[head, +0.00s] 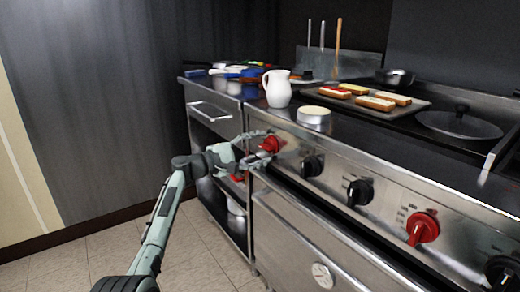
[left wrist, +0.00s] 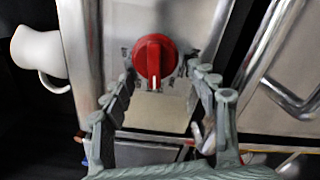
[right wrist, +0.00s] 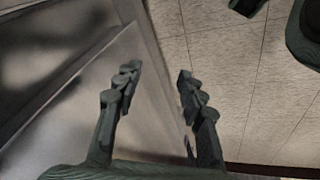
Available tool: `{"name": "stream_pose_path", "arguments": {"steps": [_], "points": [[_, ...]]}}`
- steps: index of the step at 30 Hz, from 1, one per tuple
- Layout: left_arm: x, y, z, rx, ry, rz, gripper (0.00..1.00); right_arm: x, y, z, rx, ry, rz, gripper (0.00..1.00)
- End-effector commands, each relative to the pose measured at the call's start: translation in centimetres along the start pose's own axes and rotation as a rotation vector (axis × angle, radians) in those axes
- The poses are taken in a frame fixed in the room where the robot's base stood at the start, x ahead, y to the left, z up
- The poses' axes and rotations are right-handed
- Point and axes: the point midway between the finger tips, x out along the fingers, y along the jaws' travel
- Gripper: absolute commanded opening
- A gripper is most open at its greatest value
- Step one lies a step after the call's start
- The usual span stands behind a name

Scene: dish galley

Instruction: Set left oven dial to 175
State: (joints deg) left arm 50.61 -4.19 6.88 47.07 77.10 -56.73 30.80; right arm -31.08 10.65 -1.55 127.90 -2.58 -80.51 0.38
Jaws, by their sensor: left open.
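The left oven dial is a red knob (head: 271,144) at the left end of the steel front panel. In the left wrist view the red knob (left wrist: 154,57) shows a white pointer line toward the bottom of the picture. My left gripper (head: 262,146) is at this knob. In its wrist view the open fingers (left wrist: 160,78) stand on either side of the knob's lower part, with a gap on the right; contact cannot be told. The dial's numbers are too small to read. My right gripper (right wrist: 155,72) is open and empty, beside a steel surface and above the tiled floor.
Black knobs (head: 312,166) and a second red knob (head: 422,228) sit further right on the panel. An oven door handle (head: 330,235) runs below. A white pitcher (head: 278,90), a round tin (head: 314,116) and a tray of pastries (head: 370,104) stand on top. The floor at left is clear.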

Motion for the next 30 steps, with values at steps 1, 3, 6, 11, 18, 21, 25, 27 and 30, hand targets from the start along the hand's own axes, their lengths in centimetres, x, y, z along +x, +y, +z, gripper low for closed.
{"name": "stream_pose_path", "arguments": {"steps": [1,3,6,11,18,21,25,27,30], "points": [[-0.1,0.1,-0.1,0.0,0.001,0.001,0.59,-0.1,0.0,-0.1,0.001,0.002,0.0,0.4],[-0.5,0.0,-0.1,0.0,0.002,0.002,0.59,-0.1,0.0,-0.1,0.002,0.002,0.0,0.4],[-1.8,0.0,-0.2,0.002,0.004,0.002,0.59,-0.1,0.0,-0.1,0.001,0.002,0.0,0.4],[-5.1,0.0,-0.2,0.003,0.005,0.001,0.59,-0.1,0.0,-0.1,0.001,0.002,0.0,0.4],[-9.8,-0.1,-0.1,0.002,0.002,-0.001,0.59,0.0,0.0,-0.1,0.001,0.001,0.0,0.4],[-11.0,-0.1,0.0,0.001,0.0,-0.001,0.59,0.0,0.0,0.0,0.0,0.001,0.0,0.4],[-11.8,-0.1,0.1,0.0,-0.002,-0.001,0.59,0.0,0.0,0.0,0.0,0.001,0.0,0.4],[-11.9,-0.1,0.1,0.0,-0.002,-0.001,0.59,0.0,0.0,0.0,0.0,0.001,0.0,0.4],[-11.9,-0.1,0.1,-0.001,-0.002,-0.001,0.59,0.0,0.0,0.0,0.0,0.001,0.0,0.4]]}}
